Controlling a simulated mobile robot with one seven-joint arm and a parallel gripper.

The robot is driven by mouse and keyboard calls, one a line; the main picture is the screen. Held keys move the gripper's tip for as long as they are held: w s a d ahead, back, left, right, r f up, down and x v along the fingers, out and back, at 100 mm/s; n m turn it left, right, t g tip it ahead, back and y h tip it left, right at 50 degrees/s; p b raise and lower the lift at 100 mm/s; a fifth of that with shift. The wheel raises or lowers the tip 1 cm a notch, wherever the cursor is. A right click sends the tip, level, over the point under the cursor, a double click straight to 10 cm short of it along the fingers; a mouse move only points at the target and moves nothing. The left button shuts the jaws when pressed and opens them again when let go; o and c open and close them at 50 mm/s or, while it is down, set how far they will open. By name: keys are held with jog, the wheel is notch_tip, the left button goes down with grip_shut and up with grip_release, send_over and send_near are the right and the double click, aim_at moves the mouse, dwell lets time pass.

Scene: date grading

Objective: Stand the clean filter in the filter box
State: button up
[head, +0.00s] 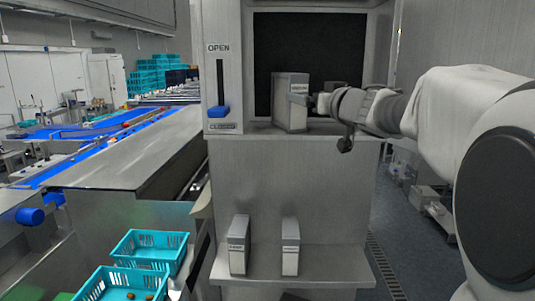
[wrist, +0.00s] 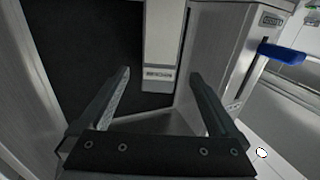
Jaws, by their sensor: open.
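A grey, upright filter-like block (head: 291,103) stands at the front of a dark recess (head: 283,50) in the grey cabinet. Its label is too small to read. My gripper (head: 310,102) is beside its right side, near its upper part. In the wrist view, my gripper (wrist: 160,80) is open, with the labelled block (wrist: 165,40) just beyond and between the fingertips. Touching cannot be told. Two slim grey filters, a left one (head: 238,246) and a right one (head: 290,248), stand upright on the lower shelf. Which is clean I cannot read.
A blue slider handle (head: 219,111) sits at the CLOSED end left of the recess; it also shows in the wrist view (wrist: 282,53). The lower shelf (head: 335,266) is clear on its right. Turquoise crates (head: 150,246) and a conveyor (head: 120,165) are at left.

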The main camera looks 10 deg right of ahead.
jog(key=s+d+f+m+g+h, duration=0.1)
jog(key=s+f+m+g+h, duration=0.35)
jog(key=s, duration=0.75)
jog(key=s+a+f+n+g+y, duration=0.1)
jog(key=s+a+f+g, duration=0.3)
jog(key=s+f, duration=0.7)
jog(key=s+a+f+n+g, duration=0.1)
jog(key=s+a+f+g, duration=0.2)
jog(key=s+a+f, duration=0.4)
jog(key=s+f, duration=0.4)
jog(key=shift+s+f+n+g+y, duration=0.2)
jog(key=shift+s+n+g+y, duration=0.1)
jog(key=shift+n+g+y, duration=0.05)
